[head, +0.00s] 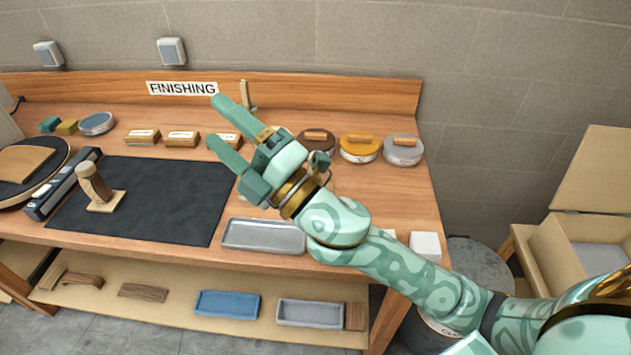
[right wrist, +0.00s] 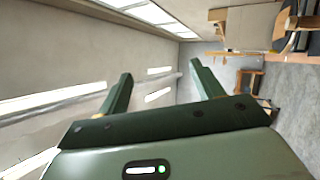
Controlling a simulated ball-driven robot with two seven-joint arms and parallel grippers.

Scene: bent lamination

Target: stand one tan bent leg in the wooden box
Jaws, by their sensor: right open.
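My right gripper (head: 217,122) is raised over the workbench, open, with nothing between its fingers. In the right wrist view its two fingers (right wrist: 165,88) are spread, facing the wall and room. A wooden box (head: 540,245) with a raised lid stands at the far right, beside my right arm; its inside is partly visible and greyish. A narrow tan upright piece (head: 245,94) stands at the bench's back, just behind the gripper; I cannot tell whether it is a bent leg. My left gripper is out of view.
A brown rounded piece on a tan base (head: 95,185) stands on the black mat (head: 165,190). A grey metal tray (head: 263,236) lies at the bench's front. Several round tins (head: 403,150) line the back. The lower shelf holds a blue tray (head: 227,304) and dark wood pieces (head: 142,291).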

